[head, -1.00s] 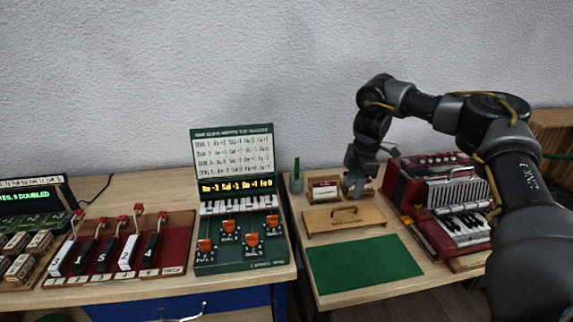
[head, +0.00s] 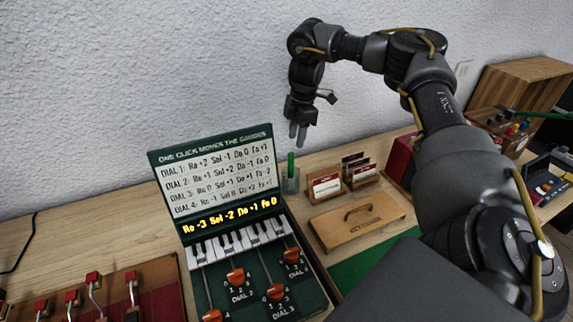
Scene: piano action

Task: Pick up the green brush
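The green brush (head: 291,164) stands upright in a small clear cup (head: 290,182) at the back of the table, just right of the dial box. Only its green upper part shows clearly above the cup. My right gripper (head: 298,136) hangs over the brush with its fingers pointing down, a little above its top. Its two fingers look slightly apart, with nothing between them. My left gripper is not in view.
Wooden card holders (head: 326,187) stand right of the cup. A wooden lid with a handle (head: 358,218) lies in front of them, near a green mat (head: 352,272). The dial box's raised panel (head: 215,178) is close on the left. The red accordion (head: 401,158) is partly hidden behind my arm.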

